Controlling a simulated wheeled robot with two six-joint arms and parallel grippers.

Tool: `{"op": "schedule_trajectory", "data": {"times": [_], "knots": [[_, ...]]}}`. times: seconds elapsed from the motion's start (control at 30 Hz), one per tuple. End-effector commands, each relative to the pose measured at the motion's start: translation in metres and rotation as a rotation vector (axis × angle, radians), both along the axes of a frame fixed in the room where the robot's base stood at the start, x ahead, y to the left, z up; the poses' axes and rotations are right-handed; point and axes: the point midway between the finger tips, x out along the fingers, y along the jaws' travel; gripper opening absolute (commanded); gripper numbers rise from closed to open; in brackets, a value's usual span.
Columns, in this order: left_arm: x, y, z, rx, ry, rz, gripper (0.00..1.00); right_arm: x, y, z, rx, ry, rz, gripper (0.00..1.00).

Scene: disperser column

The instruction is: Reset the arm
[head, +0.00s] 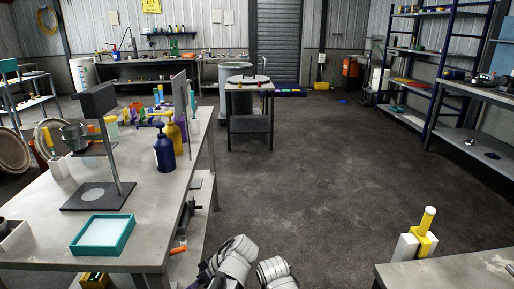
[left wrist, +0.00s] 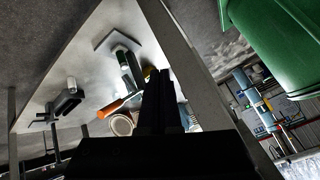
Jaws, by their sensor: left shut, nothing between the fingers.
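My left gripper (left wrist: 160,90) shows in the left wrist view as two black fingers side by side, shut with nothing between them. It points toward a pale work surface carrying several small items. In the head view, pale grey arm parts of mine are folded low at the bottom centre, and no gripper can be made out there. My right gripper is not in view. The disperser column (head: 112,150) stands upright on a dark base plate on the left table, with a grey metal beaker (head: 75,138) beside it.
The left table (head: 165,200) holds a teal tray (head: 103,236), a blue bottle (head: 164,155) and a yellow one. Another table (head: 450,274) edges in at lower right, near a yellow-and-white object (head: 425,235). A green container (left wrist: 275,45) is near the left wrist. The middle floor is clear.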

Motion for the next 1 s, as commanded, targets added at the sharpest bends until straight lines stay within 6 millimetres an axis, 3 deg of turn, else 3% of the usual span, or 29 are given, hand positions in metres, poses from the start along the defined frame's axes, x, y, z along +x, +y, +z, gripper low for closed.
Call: {"op": "schedule_trajectory", "data": {"times": [0.03, 0.6, 0.8, 1.0], "knots": [[-0.006, -0.006, 0.029, -0.036, 0.053, -0.060, 0.00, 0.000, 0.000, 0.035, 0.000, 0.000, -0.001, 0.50], [-0.059, -0.092, 0.165, -0.432, 0.535, -0.911, 0.00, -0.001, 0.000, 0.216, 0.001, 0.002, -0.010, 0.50], [-0.072, -0.115, 0.196, -0.508, 0.599, -1.142, 0.00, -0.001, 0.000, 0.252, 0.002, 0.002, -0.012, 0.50], [-0.077, -0.124, 0.204, -0.534, 0.617, -1.237, 0.00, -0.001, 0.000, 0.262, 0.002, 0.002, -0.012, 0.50]]}}
